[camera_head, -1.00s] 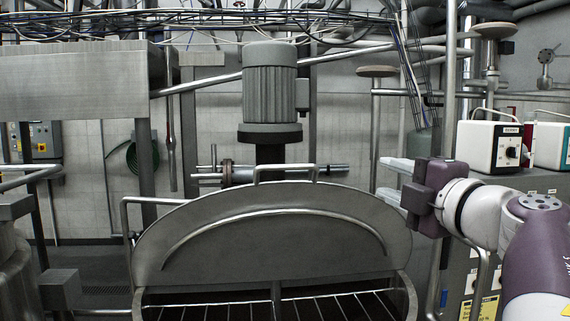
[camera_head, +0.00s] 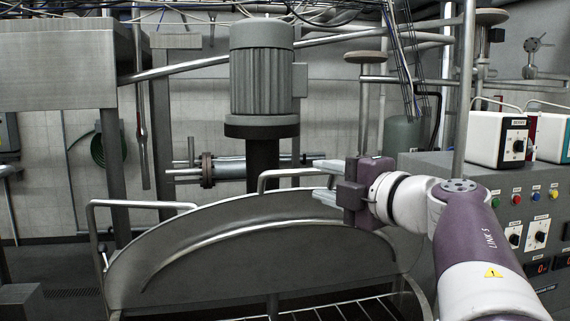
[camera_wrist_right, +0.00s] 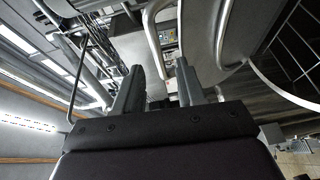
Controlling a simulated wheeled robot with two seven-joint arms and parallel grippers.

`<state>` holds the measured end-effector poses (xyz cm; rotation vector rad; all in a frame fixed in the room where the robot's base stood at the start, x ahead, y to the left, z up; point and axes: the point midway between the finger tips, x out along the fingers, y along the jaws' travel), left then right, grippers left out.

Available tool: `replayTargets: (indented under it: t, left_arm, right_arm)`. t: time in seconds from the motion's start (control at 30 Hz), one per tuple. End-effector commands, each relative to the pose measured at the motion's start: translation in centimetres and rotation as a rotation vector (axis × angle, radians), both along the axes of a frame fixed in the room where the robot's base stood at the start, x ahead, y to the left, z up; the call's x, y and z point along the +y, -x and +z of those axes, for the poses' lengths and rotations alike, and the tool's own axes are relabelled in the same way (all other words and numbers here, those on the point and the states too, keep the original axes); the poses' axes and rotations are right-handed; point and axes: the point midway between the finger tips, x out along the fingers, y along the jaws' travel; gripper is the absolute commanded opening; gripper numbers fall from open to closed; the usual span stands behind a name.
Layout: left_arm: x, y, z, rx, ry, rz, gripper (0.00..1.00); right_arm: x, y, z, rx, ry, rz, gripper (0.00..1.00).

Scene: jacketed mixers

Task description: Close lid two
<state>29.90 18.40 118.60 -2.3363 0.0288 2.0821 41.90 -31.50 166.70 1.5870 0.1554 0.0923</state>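The mixer lid (camera_head: 250,240), a half-round steel plate with a curved bar, stands tilted up behind the open grated mouth of the mixer. I see no label saying which lid it is. A tubular handle (camera_head: 285,174) rises from its top edge. My right gripper (camera_head: 326,182) is at the right end of this handle, with its fingers apart and pointing left. In the right wrist view the handle (camera_wrist_right: 151,42) shows beyond the open fingers (camera_wrist_right: 160,78), roughly in line with the gap. I cannot tell whether they touch. My left gripper is not in view.
A grey motor (camera_head: 262,75) on a dark post stands behind the lid. A grate (camera_head: 345,308) covers the mixer mouth. A control cabinet (camera_head: 480,180) with knobs and white boxes is at the right. A rail (camera_head: 140,204) stands at the left.

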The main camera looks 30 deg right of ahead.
Motion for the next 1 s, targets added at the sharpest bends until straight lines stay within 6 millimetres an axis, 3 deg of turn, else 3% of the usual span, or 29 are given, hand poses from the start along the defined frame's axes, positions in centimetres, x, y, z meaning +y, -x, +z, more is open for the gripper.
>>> replayTargets:
  t: [0.03, 0.2, 0.4, 0.83, 0.93, 0.97, 1.0]
  left_arm:
    - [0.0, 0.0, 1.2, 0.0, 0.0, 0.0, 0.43]
    - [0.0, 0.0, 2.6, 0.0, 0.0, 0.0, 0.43]
    - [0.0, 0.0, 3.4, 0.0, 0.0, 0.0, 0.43]
    - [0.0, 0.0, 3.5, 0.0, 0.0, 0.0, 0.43]
    - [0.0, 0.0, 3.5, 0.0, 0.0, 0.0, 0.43]
    - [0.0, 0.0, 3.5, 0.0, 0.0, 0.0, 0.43]
    - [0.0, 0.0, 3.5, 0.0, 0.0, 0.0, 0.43]
  right_arm:
    - [0.4, -1.3, 0.6, 0.002, -0.004, 0.008, 0.39]
    - [1.0, -5.4, 0.3, 0.002, -0.001, 0.004, 0.39]
    - [1.4, -8.3, 0.0, 0.0, -0.001, 0.002, 0.39]
    - [1.5, -9.4, -0.3, -0.001, 0.0, -0.001, 0.39]
    - [1.5, -9.4, -0.3, -0.001, 0.0, 0.0, 0.07]
    - [1.5, -9.4, -0.3, -0.001, 0.0, 0.0, 0.0]
    - [1.5, -9.4, -0.3, -0.001, 0.0, 0.0, 0.0]
